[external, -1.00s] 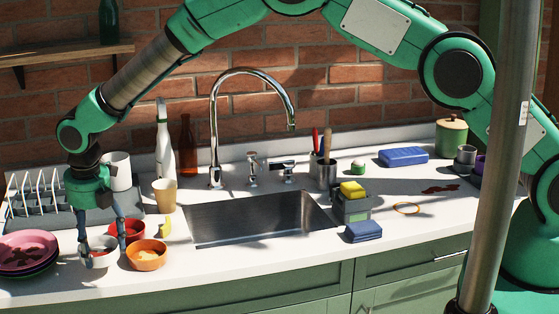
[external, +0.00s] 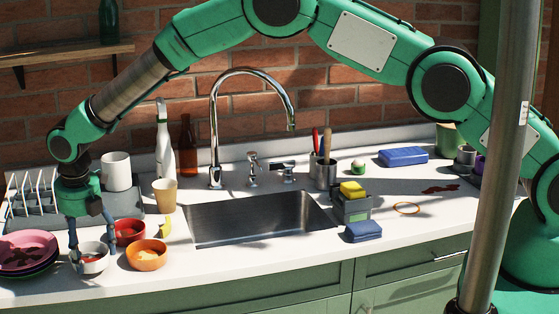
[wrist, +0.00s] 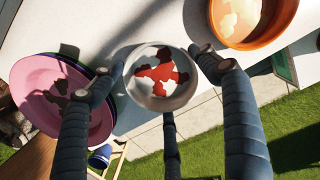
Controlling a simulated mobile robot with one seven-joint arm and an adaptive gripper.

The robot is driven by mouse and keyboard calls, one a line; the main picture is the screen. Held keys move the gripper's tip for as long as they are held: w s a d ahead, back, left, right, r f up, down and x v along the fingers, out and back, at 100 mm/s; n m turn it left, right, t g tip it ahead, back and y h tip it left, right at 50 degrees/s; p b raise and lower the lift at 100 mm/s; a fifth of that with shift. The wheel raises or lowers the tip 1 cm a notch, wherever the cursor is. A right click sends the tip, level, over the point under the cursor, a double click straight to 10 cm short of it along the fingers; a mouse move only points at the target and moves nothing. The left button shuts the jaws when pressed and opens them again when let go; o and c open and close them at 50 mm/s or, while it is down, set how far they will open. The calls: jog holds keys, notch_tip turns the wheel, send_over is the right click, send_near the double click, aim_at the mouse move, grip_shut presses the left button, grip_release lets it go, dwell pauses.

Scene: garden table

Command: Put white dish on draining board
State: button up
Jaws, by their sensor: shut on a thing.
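The white dish is a small round bowl (external: 92,247) with red stains inside, at the front left of the counter.
A stack of pink and dark plates (external: 27,250) is close on the left. A red bowl (external: 129,233) and an orange bowl (external: 147,255) are close on the right. A white mug (external: 117,171) and a wire rack (external: 36,192) stand at the draining board. The sink (external: 262,218) is further right.

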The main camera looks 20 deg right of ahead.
jog(key=shift+f, duration=0.75)
jog(key=shift+f, duration=0.15)
jog(key=o, duration=1.2)
jog(key=r, duration=0.4)
jog(key=s+r, duration=0.1)
jog(key=r, duration=0.7)
jog(key=shift+s+d+r, duration=0.1)
jog(key=shift+s, duration=0.1)
